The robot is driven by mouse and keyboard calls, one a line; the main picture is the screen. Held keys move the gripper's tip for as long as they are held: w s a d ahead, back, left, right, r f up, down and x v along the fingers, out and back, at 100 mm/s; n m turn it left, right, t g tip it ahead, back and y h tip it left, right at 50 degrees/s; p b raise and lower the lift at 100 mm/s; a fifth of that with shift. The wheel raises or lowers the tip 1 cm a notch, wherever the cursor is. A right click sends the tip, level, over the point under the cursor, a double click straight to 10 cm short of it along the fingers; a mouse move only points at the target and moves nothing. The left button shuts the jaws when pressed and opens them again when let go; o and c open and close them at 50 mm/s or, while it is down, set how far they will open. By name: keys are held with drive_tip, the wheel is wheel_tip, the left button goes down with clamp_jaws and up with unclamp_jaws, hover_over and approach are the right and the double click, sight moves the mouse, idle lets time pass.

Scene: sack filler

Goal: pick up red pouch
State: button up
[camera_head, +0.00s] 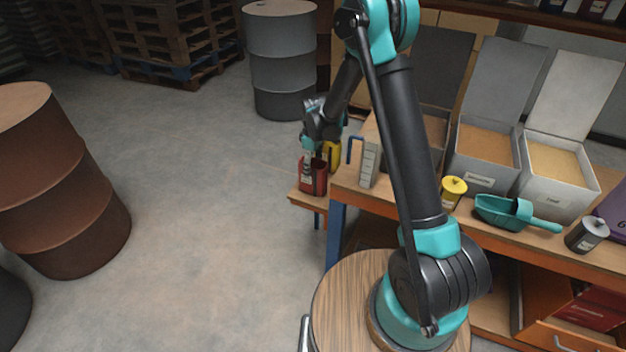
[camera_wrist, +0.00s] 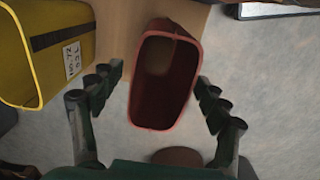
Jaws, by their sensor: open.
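The red pouch (camera_head: 313,177) stands on a low wooden side shelf at the left end of the workbench. In the wrist view the red pouch (camera_wrist: 164,80) is seen from above, with an open rim and a dark, seemingly empty inside. My gripper (camera_head: 312,148) is directly above it in the head view. In the wrist view my gripper (camera_wrist: 158,92) is open, with one finger on each side of the pouch. There is a visible gap at each finger, and whether either touches is unclear.
A yellow pouch (camera_wrist: 50,50) stands close on the left in the wrist view; it also shows behind my gripper (camera_head: 333,154). The bench holds open bins (camera_head: 486,150), a teal scoop (camera_head: 505,212) and a yellow canister (camera_head: 453,190).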

sight(313, 178)
drive_tip(key=shift+f, duration=3.15)
drive_tip(key=shift+c, duration=0.4)
drive_tip(key=c, duration=0.8)
